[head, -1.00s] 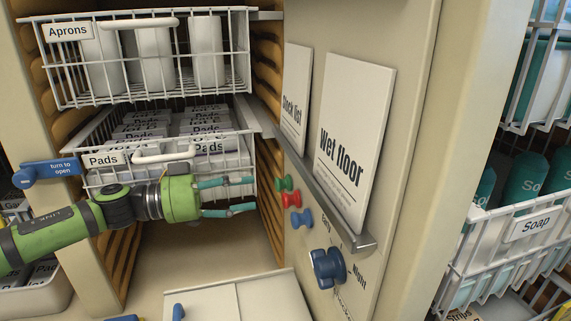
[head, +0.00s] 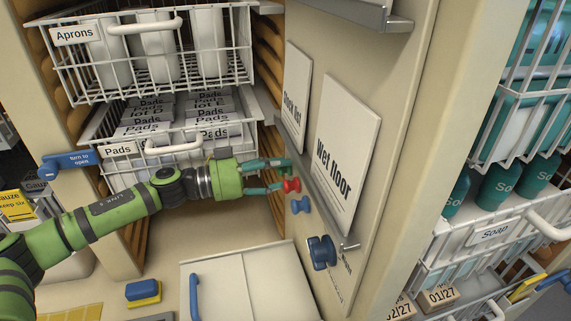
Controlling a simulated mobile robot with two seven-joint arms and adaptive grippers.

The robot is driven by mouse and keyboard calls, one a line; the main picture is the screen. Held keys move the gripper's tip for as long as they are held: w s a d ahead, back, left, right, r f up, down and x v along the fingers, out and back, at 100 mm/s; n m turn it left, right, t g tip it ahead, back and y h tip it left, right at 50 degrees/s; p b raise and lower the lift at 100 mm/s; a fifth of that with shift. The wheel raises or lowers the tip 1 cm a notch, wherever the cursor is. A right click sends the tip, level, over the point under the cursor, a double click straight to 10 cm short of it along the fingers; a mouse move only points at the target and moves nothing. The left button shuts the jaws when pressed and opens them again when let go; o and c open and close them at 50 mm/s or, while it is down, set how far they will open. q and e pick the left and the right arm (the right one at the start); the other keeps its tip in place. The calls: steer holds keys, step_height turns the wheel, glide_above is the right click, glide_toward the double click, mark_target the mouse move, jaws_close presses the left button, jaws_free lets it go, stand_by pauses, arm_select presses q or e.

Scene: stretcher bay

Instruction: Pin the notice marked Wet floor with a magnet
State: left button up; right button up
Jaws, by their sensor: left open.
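The Wet floor notice (head: 347,150) is a white sheet standing on a narrow metal ledge (head: 322,205) against the cream panel. Left of the ledge, a red magnet (head: 292,185) and a blue magnet (head: 300,205) sit on the panel. The green magnet is mostly hidden at the upper finger. My left gripper (head: 285,175) is open, its fingertips close to the green and red magnets. I cannot tell whether they touch either one. Nothing is visibly held. My right gripper is out of view.
The Stock list notice (head: 296,95) stands left of Wet floor. A blue knob (head: 322,253) is below the ledge. Wire baskets of Aprons (head: 160,85) and Pads (head: 175,160) jut out at left. A white lidded box (head: 240,285) lies below, and a Soap basket (head: 480,245) is at right.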

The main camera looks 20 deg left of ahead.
arm_select(q)
steer(key=c, duration=0.9)
steer(key=shift+c, duration=0.2)
steer(key=shift+s+a, duration=0.1)
steer(key=shift+a, duration=0.05)
steer(key=b+v, duration=0.3)
steer(key=v, duration=0.1)
steer(key=shift+s+a, duration=0.2)
steer(key=shift+a, duration=0.05)
